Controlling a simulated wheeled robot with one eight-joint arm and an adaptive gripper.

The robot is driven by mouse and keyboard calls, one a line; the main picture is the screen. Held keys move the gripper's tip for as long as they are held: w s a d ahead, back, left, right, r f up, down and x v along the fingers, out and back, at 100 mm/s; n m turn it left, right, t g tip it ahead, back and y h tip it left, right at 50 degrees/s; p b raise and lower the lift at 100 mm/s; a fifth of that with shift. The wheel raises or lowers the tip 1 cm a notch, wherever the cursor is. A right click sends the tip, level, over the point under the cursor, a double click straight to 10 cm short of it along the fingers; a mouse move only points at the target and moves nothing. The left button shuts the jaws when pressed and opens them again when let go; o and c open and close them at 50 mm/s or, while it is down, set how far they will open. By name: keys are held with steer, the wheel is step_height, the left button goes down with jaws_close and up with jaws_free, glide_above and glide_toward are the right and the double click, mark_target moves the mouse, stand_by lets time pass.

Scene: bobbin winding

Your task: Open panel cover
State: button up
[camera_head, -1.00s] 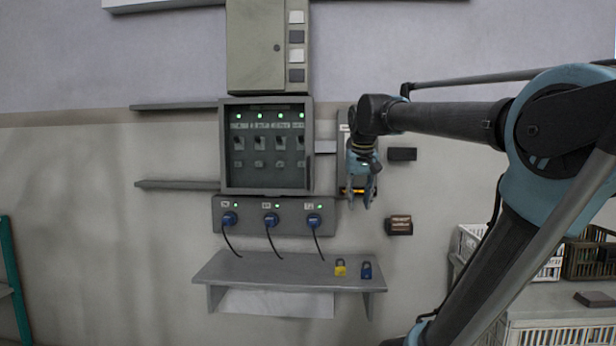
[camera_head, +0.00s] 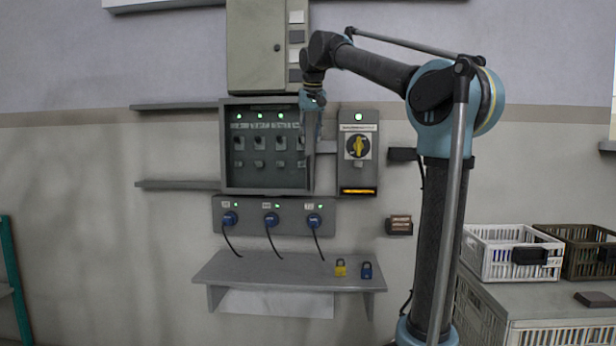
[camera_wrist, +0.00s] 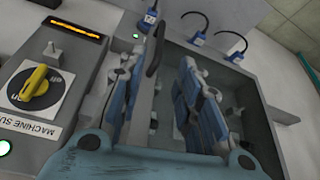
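The panel box (camera_head: 224,150) is on the wall with its cover closed over a row of switches and several green lights. My gripper (camera_head: 311,135) hangs fingers down in front of the cover's right edge. In the wrist view my gripper (camera_wrist: 158,92) is open, its two blue fingers apart over the box. A dark curved handle (camera_wrist: 157,47) shows between and beyond the fingertips. I cannot tell whether either finger touches it. The fingers hide part of the cover's right side.
Right of the panel is a switch box (camera_head: 358,178) with a yellow rotary knob (camera_head: 358,146). Below are blue plugs (camera_head: 270,219) with cables and a shelf (camera_head: 240,270) bearing a yellow padlock (camera_head: 340,267) and a blue padlock (camera_head: 366,270). Crates (camera_head: 512,250) stand at right.

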mark_target(309, 168)
steer(key=x, duration=1.5)
steer(key=shift+f, duration=0.3)
jaws_close()
